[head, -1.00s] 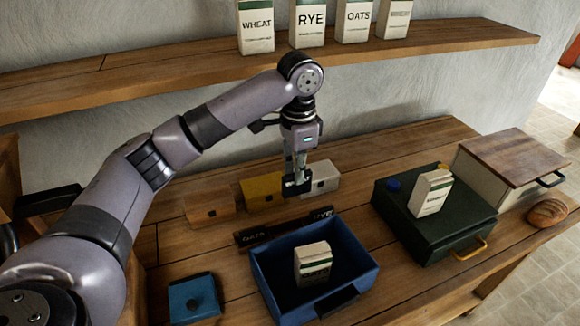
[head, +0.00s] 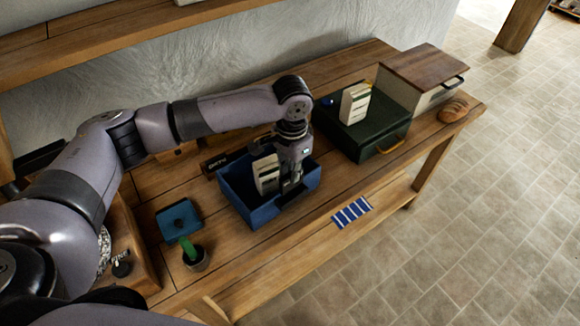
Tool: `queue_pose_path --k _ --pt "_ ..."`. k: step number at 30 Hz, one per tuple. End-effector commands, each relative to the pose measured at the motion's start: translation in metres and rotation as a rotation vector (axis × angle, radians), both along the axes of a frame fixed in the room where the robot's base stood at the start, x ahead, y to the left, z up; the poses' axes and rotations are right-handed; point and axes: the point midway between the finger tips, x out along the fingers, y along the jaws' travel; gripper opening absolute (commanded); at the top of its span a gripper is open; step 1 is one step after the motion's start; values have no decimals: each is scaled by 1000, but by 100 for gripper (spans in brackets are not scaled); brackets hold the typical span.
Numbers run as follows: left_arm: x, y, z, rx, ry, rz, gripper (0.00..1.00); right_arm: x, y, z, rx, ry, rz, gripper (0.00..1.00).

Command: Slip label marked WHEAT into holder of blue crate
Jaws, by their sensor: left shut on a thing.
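The blue crate (head: 238,198) stands open on the bench and holds a cream packet (head: 266,174). My left gripper (head: 290,187) points down at the crate's front right side, right of the packet. It is shut on a small dark piece, apparently a label, mostly hidden by the fingers; no marking on it can be read. The holder on the crate's front cannot be told apart from the held piece. A dark label (head: 222,160), its lettering hard to read, lies behind the crate. My right gripper is not in view.
A green crate (head: 365,138) with a cream packet (head: 354,103) on it stands to the right. Beyond are a wooden-lidded box (head: 420,75) and bread (head: 453,107). A striped cloth (head: 352,212) shows below the bench top.

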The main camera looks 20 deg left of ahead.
Motion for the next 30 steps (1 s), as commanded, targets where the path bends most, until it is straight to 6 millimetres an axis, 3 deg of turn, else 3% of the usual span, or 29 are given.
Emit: queue_pose_path --k 12,30 --pt "0 1 -20 1 1 0 0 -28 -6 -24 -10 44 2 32" --pt "0 0 -43 0 0 0 0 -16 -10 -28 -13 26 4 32"
